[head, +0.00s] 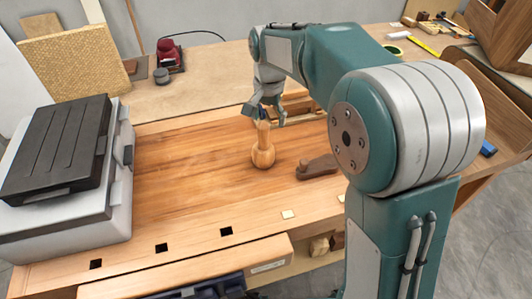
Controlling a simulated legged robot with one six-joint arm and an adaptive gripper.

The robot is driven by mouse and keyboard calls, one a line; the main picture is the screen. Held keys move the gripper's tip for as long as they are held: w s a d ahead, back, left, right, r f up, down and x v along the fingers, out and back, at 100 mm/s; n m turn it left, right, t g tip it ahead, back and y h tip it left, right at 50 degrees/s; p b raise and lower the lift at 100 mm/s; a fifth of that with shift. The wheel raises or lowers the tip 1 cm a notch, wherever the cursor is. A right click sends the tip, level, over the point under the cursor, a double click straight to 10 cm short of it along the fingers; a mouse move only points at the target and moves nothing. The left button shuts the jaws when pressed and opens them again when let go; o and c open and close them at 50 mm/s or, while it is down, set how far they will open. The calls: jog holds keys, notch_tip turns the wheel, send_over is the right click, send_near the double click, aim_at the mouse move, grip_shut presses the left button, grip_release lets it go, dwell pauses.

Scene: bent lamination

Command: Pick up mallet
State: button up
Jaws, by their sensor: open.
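The mallet (263,157) is a pale turned-wood piece with a round head and a slimmer handle. It stands upright on the wooden workbench (200,183), head down and handle up. My gripper (263,114) is open at the top of the handle. Its fingers are small in the picture and partly overlap the handle. I cannot tell whether they touch it. The arm reaches over the bench from the right.
A dark brown wooden tool (318,167) lies right of the mallet. A grey case with a black lid (62,145) stands at the left. A red sander (168,55) sits on the board behind. The bench surface left of the mallet is clear.

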aim_at(262, 135)
jog(key=f, duration=0.1)
jog(key=a+f, duration=0.1)
jog(key=f, duration=0.1)
jog(key=a+f, duration=0.1)
jog(key=f, duration=0.1)
jog(key=shift+a+f, duration=0.2)
jog(key=shift+a, duration=0.05)
jog(key=shift+d+f, duration=0.2)
jog(key=shift+f, duration=0.1)
jog(key=shift+d, duration=0.7)
jog(key=shift+c, duration=0.3)
jog(key=shift+a, duration=0.2)
jog(key=c, duration=1)
jog(key=shift+a, duration=0.3)
grip_shut()
